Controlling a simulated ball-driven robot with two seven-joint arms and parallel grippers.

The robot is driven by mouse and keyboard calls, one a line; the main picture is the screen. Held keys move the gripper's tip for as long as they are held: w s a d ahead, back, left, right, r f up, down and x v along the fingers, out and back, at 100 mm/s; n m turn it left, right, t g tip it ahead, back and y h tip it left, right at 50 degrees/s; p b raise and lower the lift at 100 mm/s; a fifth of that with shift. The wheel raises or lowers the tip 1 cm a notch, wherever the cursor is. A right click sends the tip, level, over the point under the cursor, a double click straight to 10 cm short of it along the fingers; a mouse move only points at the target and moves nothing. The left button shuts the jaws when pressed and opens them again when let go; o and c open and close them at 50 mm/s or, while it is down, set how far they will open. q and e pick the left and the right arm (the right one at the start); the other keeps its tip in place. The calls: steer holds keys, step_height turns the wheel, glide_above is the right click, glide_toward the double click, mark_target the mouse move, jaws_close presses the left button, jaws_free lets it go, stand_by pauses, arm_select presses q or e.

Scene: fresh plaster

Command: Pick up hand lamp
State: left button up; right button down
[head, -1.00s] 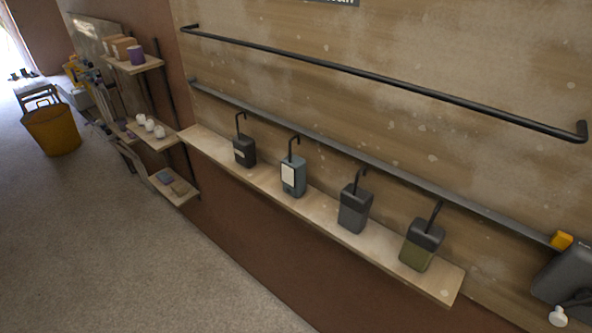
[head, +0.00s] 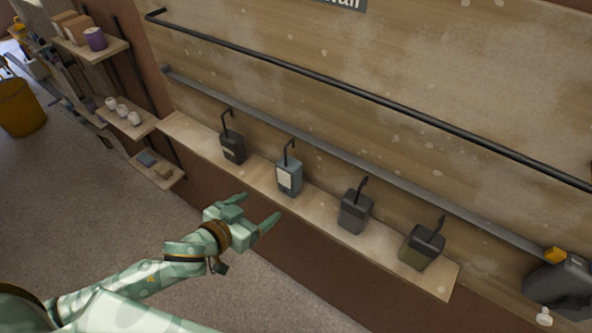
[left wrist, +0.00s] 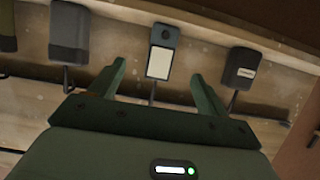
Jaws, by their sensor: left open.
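Several box-shaped lamp-like objects with thin black hooks stand in a row on a pale wooden shelf (head: 190,131). They are a black one with a small label (head: 232,149), a teal one with a white panel (head: 289,178), a dark grey one (head: 355,212) and a black-and-green one (head: 421,247). My left gripper (head: 260,207) is open and empty in front of the shelf, near the teal one. In the left wrist view the teal one (left wrist: 161,40) shows upside down between the fingers, apart from them. My right gripper is not in view.
A long black rail (head: 330,81) runs along the wall above a grey strip. Small side shelves (head: 165,172) hold cups and boxes at left. The floor in front is clear.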

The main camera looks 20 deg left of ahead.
mark_target(285, 186)
arm_select(q)
steer(key=x, duration=0.9)
steer(key=shift+w+f+b, duration=0.2)
steer(key=shift+w+b, duration=0.1)
steer(key=shift+b, duration=0.1)
steer(key=shift+w+d+f, duration=0.1)
steer(key=shift+w+d, duration=0.05)
steer(key=shift+w, duration=0.25)
steer(key=x, duration=0.5)
steer(key=shift+w+a+f+b, duration=0.15)
steer(key=shift+a+b, duration=0.1)
steer(key=shift+b, duration=0.15)
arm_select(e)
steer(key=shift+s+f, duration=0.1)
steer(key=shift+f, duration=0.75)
arm_select(q)
steer(key=c, duration=1)
steer(key=shift+c, duration=1.1)
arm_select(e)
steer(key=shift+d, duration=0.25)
